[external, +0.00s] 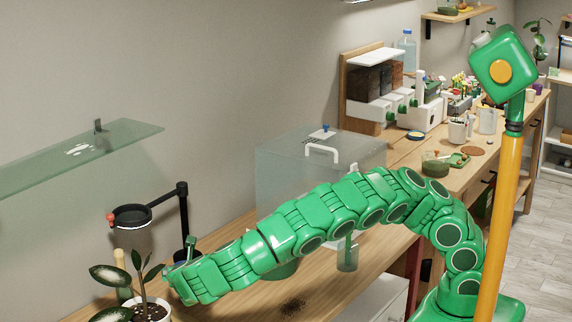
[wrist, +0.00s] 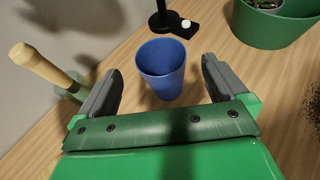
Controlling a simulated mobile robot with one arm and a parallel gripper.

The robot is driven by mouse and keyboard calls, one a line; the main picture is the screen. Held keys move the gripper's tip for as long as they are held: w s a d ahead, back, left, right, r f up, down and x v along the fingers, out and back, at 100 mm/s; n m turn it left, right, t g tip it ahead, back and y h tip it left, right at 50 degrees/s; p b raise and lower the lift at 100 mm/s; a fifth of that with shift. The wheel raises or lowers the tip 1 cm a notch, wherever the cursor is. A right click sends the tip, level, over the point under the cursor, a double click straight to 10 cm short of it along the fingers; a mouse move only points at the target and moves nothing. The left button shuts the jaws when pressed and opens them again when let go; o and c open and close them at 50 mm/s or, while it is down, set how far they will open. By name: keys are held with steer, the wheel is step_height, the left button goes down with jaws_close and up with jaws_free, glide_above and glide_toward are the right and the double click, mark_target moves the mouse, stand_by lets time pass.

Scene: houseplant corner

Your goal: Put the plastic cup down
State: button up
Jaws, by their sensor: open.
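The plastic cup (wrist: 162,75) is blue and empty-looking. In the wrist view it stands upright on the wooden bench, between and just beyond my gripper's fingertips. My gripper (wrist: 160,82) is open, with a grey finger on each side of the cup and a visible gap to both. In the external view my gripper (external: 180,284) is at the left end of my green arm, low over the bench.
A potted plant (external: 150,310) stands left of my gripper. A black stand with a ring (external: 184,215) rises behind it. A wooden-handled tool (wrist: 45,68) is left of the cup, and a green pot (wrist: 275,25) is at upper right. Spilled soil (external: 292,306) lies on the bench.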

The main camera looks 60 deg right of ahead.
steer(key=shift+v, duration=1.8)
steer(key=w+d+r+m+g+h, duration=0.15)
steer(key=d+r+m, duration=0.25)
steer(key=d, duration=0.6)
steer(key=w+d+r+m+g, duration=0.1)
steer(key=d+r+m+g, duration=0.25)
steer(key=d, duration=0.55)
steer(key=s+d+r+m+g+y, duration=0.2)
steer(key=s+d+r+m, duration=0.15)
steer(key=d, duration=0.45)
steer(key=s+d+r+m+g+y, duration=0.15)
steer(key=s+d+m, duration=0.25)
steer(key=d, duration=0.4)
steer(key=s+d+f+m+g+y, duration=0.1)
steer(key=s+d+m+y, duration=0.1)
steer(key=s, duration=1)
steer(key=s+d+m+g+y, duration=0.1)
steer(key=s+d+m+y, duration=0.2)
steer(key=s+m, duration=0.3)
steer(key=s+d+f+m+g+y, duration=0.1)
steer(key=s+d+m, duration=0.3)
steer(key=s, duration=1.3)
steer(key=shift+s+f+y, duration=0.3)
steer(key=shift+f+y, duration=0.1)
steer(key=shift+y, duration=0.4)
